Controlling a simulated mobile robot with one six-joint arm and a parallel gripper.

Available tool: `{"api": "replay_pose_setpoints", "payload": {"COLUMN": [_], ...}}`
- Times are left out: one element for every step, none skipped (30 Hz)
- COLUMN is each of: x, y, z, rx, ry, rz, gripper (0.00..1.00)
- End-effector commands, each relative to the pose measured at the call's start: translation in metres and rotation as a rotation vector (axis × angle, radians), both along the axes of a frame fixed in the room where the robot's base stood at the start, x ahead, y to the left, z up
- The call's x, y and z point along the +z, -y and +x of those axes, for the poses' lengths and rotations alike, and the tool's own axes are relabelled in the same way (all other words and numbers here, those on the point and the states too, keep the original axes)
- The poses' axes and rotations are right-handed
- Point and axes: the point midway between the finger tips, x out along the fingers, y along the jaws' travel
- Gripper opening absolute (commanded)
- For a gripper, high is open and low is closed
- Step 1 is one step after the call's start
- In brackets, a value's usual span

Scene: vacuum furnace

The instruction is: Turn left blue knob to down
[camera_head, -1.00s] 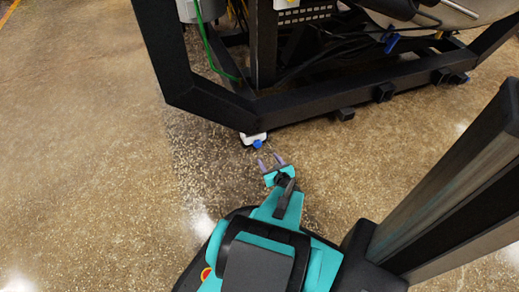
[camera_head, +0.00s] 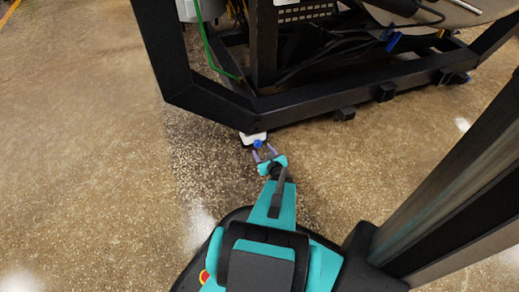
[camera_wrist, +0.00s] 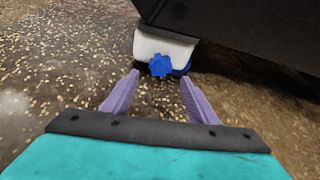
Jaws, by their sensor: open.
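A small blue knob (camera_head: 258,144) sits on the front of a white block (camera_head: 250,137) under the corner of the black frame, low by the floor. In the wrist view the knob (camera_wrist: 160,66) shows lobed edges, below the white block (camera_wrist: 163,43), with darker blue parts beside it. My gripper (camera_head: 265,152) is open, its two purple fingers pointing at the knob. In the wrist view the gripper (camera_wrist: 158,82) has the knob just beyond the gap between its fingertips. The fingers do not appear to touch it.
The heavy black frame (camera_head: 300,103) overhangs the knob and runs to the right. Black blocks (camera_head: 345,114) hang under its rail. Another blue part (camera_head: 392,42) shows higher up at the right. A green cable (camera_head: 212,52) hangs inside the frame. The speckled floor (camera_head: 90,150) at left is clear.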

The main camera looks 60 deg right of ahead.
Motion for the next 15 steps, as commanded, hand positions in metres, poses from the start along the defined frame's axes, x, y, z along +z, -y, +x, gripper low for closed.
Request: {"api": "replay_pose_setpoints", "payload": {"x": [-0.006,-0.007,-0.009,-0.011,-0.012,-0.013,-0.015,-0.016,-0.017,-0.018,-0.018,-0.019,-0.020,-0.020,-0.021], "y": [0.005,0.007,0.010,0.012,0.014,0.017,0.019,0.020,0.023,0.024,0.025,0.027,0.028,0.029,0.029], "z": [0.006,0.009,0.013,0.015,0.018,0.022,0.024,0.027,0.029,0.031,0.033,0.034,0.036,0.037,0.038], "rx": [0.002,0.002,0.003,0.002,0.003,0.003,0.003,0.003,0.002,0.002,0.002,0.002,0.002,0.002,0.002], "ry": [0.001,0.001,0.001,0.001,0.000,0.000,0.000,0.000,0.001,0.001,0.001,0.001,0.001,0.000,0.000], "rz": [-0.001,-0.001,0.000,-0.001,-0.001,-0.001,-0.001,-0.001,-0.001,-0.001,-0.001,-0.001,0.000,0.001,0.001], "gripper": [0.53,0.53,0.53,0.53,0.53,0.53,0.53,0.53,0.53,0.53,0.53,0.53,0.53,0.53,0.53]}}
